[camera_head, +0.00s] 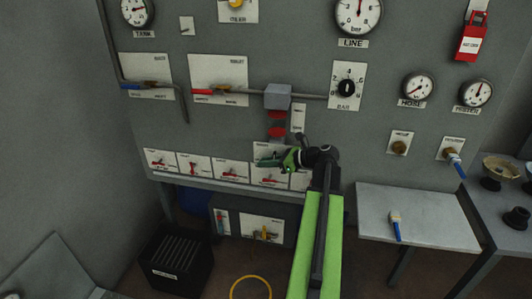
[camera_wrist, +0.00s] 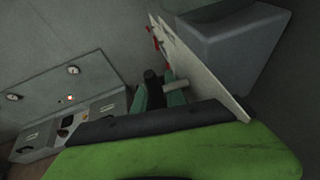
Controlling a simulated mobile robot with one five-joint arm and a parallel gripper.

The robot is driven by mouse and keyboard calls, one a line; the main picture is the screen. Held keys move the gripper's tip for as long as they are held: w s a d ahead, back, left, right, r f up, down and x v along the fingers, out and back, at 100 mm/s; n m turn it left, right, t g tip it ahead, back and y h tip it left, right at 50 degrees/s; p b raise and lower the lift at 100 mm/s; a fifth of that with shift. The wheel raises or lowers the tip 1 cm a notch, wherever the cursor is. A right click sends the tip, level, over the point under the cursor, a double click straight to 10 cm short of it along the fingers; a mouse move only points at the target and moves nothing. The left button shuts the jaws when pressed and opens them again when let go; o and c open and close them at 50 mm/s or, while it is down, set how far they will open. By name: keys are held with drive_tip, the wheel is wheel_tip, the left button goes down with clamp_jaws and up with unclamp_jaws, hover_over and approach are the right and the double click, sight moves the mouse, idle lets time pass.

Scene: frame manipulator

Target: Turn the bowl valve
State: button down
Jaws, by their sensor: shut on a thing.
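My gripper (camera_head: 268,162) is at the lower part of the grey panel in the head view, its green fingers reaching left in front of a white valve plate (camera_head: 268,148). In the wrist view the fingers (camera_wrist: 160,95) are close together on a short grey handle (camera_wrist: 176,86) beside the edge of a white plate (camera_wrist: 205,70). The handle is mostly hidden by the fingers in the head view. The plate labels are too small to read, so I cannot tell which valve is the bowl valve.
Several red-handled valves (camera_head: 193,166) line the lower panel. A blue-handled valve (camera_head: 132,87) and a red-handled valve (camera_head: 205,92) sit higher. A grey box (camera_head: 277,96) is above my gripper. A side table (camera_head: 440,225) holds a brush (camera_head: 396,226). A black crate (camera_head: 178,258) stands below.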

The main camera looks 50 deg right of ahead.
drive_tip(key=shift+d+g+h+p, duration=0.15)
drive_tip(key=shift+g+h+p, duration=0.15)
drive_tip(key=shift+g+p, duration=0.45)
drive_tip(key=shift+s+f, duration=0.1)
drive_tip(key=c, duration=1.7)
unclamp_jaws()
drive_tip(key=p+v, duration=0.8)
drive_tip(key=v, duration=0.9)
drive_tip(key=shift+s+f+p, duration=0.1)
drive_tip(key=shift+s+p, duration=0.2)
drive_tip(key=shift+p, duration=0.1)
